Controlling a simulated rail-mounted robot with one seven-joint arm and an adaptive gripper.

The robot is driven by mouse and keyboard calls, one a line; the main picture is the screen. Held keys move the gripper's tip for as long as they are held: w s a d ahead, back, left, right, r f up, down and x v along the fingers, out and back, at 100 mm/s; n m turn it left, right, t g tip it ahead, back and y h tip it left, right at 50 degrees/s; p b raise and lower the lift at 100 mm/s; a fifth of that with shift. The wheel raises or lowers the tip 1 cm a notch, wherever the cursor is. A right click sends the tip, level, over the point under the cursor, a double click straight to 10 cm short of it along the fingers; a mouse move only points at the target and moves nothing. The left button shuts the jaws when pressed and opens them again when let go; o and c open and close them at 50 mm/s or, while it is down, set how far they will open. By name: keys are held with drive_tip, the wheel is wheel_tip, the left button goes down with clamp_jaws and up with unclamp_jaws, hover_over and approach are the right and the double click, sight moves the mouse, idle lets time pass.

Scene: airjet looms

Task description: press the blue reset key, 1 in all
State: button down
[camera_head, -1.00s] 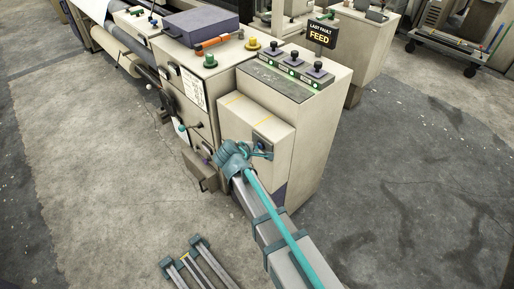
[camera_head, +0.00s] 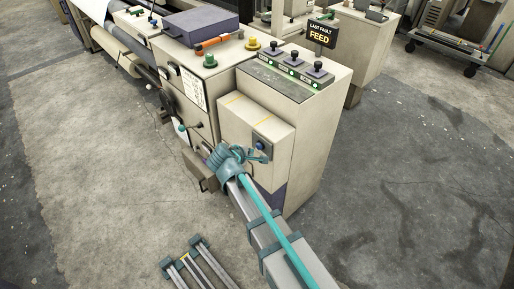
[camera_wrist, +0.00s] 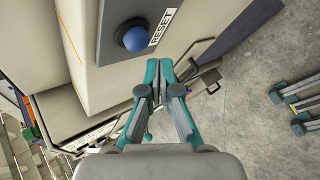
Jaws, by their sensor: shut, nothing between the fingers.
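The blue reset key (camera_wrist: 134,36) is a round dome on a dark plate (camera_wrist: 116,18) with a white RESET label (camera_wrist: 161,26) beside it in the wrist view. In the head view the key (camera_head: 261,146) shows on the front of the cream box, just above and right of my gripper. My gripper (camera_wrist: 159,66) is shut and empty. Its fingertips lie a little below and right of the key in the wrist view, apart from it in the picture. The exact gap in depth is hard to tell.
The cream loom cabinet (camera_head: 316,130) carries several dark knobs (camera_head: 307,70) on top and a LAST FAULT FEED sign (camera_head: 321,34). A small box (camera_head: 200,170) juts out left of my gripper. The floor to the right is clear.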

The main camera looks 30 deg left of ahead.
drive_tip(key=s, duration=0.2)
drive_tip(key=s+a, duration=0.1)
drive_tip(key=s, duration=0.1)
drive_tip(key=shift+s+a, duration=0.1)
drive_tip(key=shift+s, duration=0.15)
idle(0.8)
drive_tip(key=s+d+f+m+g+h, duration=0.2)
drive_tip(key=s+d+f+m+g, duration=0.3)
drive_tip(key=d+f, duration=0.95)
drive_tip(key=s+d+f+m+g+h, duration=0.15)
drive_tip(key=d+f+m+g, duration=0.4)
drive_tip(key=d+f, duration=0.85)
drive_tip(key=s+d+f+m+g, duration=0.2)
drive_tip(key=s+d, duration=0.4)
drive_tip(key=d, duration=0.3)
drive_tip(key=s+d+f+m+g+y, duration=0.1)
drive_tip(key=s+d+m, duration=0.4)
drive_tip(key=d, duration=0.5)
drive_tip(key=s+d+f+m+g+y, duration=0.1)
drive_tip(key=s+d+f+m+g, duration=0.2)
drive_tip(key=s+d, duration=0.5)
drive_tip(key=shift+s+d+f+m, duration=0.4)
drive_tip(key=shift+d+f+m, duration=0.35)
drive_tip(key=shift+d+f, duration=0.1)
